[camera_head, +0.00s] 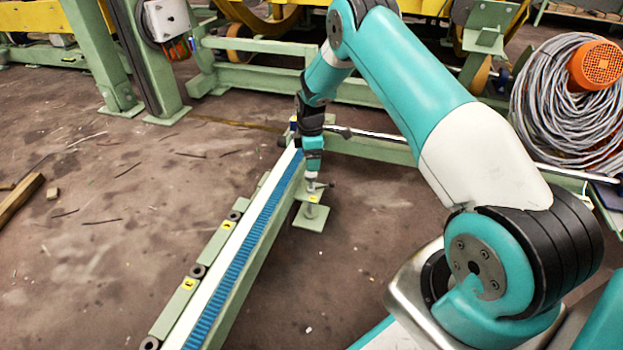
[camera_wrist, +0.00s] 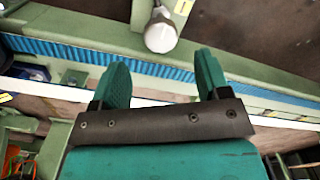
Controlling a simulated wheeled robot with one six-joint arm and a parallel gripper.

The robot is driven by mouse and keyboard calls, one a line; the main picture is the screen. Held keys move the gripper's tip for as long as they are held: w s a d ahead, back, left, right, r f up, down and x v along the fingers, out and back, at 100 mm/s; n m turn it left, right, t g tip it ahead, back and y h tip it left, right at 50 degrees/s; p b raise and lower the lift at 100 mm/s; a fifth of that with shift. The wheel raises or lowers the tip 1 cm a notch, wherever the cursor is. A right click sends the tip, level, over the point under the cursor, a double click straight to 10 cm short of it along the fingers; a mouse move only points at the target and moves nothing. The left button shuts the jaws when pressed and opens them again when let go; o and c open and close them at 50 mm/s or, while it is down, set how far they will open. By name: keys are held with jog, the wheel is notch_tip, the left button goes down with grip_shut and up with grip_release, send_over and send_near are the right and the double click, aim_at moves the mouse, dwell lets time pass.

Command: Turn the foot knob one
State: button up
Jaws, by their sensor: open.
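A foot knob (camera_wrist: 161,34), pale grey and rounded on a short stem, shows at the top middle of the wrist view. It lies just beyond my gripper (camera_wrist: 163,72), whose two teal fingers are apart with nothing between them. In the head view my gripper (camera_head: 312,170) points down right above the foot at the right side of the green rail. The foot's square green base plate (camera_head: 311,218) rests on the floor. A yellow label (camera_head: 314,198) sits by the foot; its number is too small to read. Whether my fingers touch the knob cannot be told from the head view.
The long green rail with a blue ribbed strip (camera_head: 240,255) runs from the front to the gripper. Yellow labels (camera_head: 189,284) mark its left side. A green cross beam (camera_head: 370,149) stands behind. A cable coil (camera_head: 565,110) lies at right. The floor at left is mostly clear.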

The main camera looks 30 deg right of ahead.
notch_tip(320, 180, down, 6)
jog(key=shift+r+b, duration=0.2)
jog(key=shift+b, duration=0.95)
jog(key=c, duration=0.9)
jog(key=shift+d, duration=0.15)
jog(key=shift+c, duration=0.2)
jog(key=shift+r, duration=0.1)
